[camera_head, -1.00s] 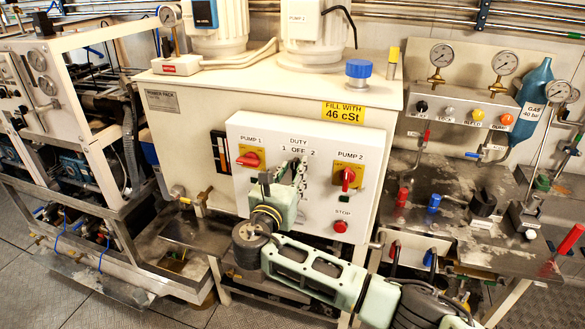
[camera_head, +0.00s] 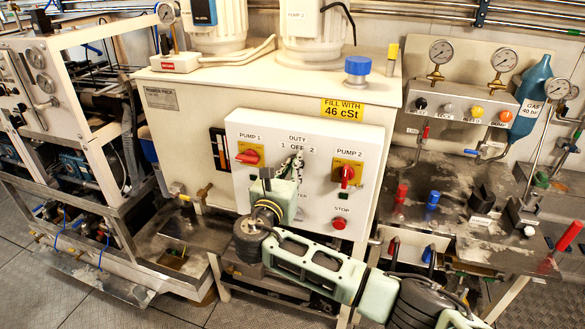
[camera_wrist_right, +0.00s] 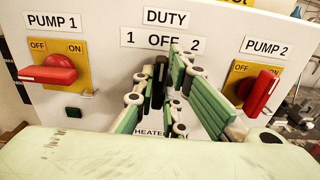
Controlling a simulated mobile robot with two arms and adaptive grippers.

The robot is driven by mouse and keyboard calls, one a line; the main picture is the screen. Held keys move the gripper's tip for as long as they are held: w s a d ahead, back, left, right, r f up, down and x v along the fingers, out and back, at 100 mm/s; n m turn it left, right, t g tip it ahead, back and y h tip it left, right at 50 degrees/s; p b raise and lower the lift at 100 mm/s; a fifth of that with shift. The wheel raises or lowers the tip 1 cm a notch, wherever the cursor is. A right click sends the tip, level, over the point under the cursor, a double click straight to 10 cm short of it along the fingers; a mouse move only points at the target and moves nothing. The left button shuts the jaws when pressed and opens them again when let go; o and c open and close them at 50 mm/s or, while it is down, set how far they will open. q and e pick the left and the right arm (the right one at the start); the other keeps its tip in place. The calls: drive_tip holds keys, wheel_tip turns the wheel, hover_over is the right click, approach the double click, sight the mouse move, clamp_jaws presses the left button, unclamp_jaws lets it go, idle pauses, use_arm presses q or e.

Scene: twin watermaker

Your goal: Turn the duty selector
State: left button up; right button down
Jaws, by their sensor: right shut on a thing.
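The duty selector (camera_wrist_right: 158,82) shows in the right wrist view as a narrow dark handle below the label row 1, OFF, 2 on the white control panel (camera_head: 246,128). My right gripper (camera_wrist_right: 164,76) has its green-padded fingers on either side of the handle and is shut on it. In the head view my right gripper (camera_head: 291,168) is at the panel under the DUTY label and hides the selector there. The fingers cover much of the handle, so I cannot tell exactly which mark it points at. My left gripper is not in view.
A red PUMP 1 switch (camera_head: 249,156) is left of my gripper, and a red PUMP 2 switch (camera_head: 347,175) is to the right. A red STOP button (camera_head: 339,223) is below PUMP 2. Valves and gauges stand on the bench at the right.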

drive_tip(key=shift+f, duration=0.1)
drive_tip(key=shift+s+d+f+m+b, duration=0.1)
drive_tip(key=shift+d+m+b, duration=0.1)
drive_tip(key=shift+m+b, duration=1.65)
drive_tip(key=shift+s+d+f+m+b, duration=0.15)
drive_tip(key=shift+m+b, duration=0.95)
drive_tip(key=shift+m, duration=1.45)
drive_tip(key=shift+w+r, duration=0.1)
drive_tip(key=shift+r, duration=0.05)
drive_tip(key=c, duration=1.8)
unclamp_jaws()
